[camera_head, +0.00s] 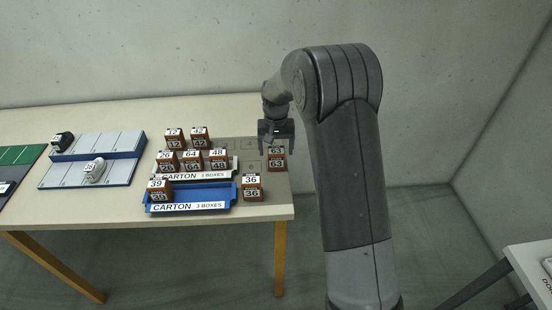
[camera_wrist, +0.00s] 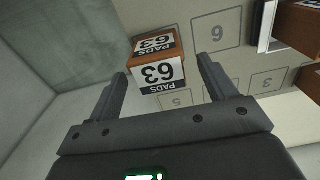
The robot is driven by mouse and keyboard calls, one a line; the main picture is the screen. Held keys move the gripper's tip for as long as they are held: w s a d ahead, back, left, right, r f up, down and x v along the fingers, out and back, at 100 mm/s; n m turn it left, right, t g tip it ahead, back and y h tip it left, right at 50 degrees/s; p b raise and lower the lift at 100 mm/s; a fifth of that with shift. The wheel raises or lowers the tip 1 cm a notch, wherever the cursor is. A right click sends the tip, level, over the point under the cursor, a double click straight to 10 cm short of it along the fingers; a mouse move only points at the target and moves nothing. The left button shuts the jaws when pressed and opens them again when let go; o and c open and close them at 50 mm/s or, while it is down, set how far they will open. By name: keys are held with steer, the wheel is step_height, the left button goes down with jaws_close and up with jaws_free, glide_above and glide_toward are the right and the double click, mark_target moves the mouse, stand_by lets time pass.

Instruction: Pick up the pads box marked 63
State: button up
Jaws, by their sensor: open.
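The pads box marked 63 (camera_head: 277,158) is a small brown box with white and black labels near the table's right edge. In the wrist view the box (camera_wrist: 156,68) shows "PADS 63" upside down, just beyond and between the fingertips. My gripper (camera_head: 276,147) is at the box's back side in the head view, close above it. In the wrist view my gripper (camera_wrist: 162,78) has its two fingers spread wide, with nothing held between them. Whether a finger touches the box cannot be told.
Other numbered boxes stand left of it, such as 48 (camera_head: 218,159) and 36 (camera_head: 251,187) in front. A blue carton tray (camera_head: 215,204) and a white-fronted carton tray (camera_head: 222,173) hold boxes. A blue-edged rack (camera_head: 122,158) with shoes is further left.

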mark_target(276, 150)
steer(key=shift+f, duration=1.55)
steer(key=c, duration=1.1)
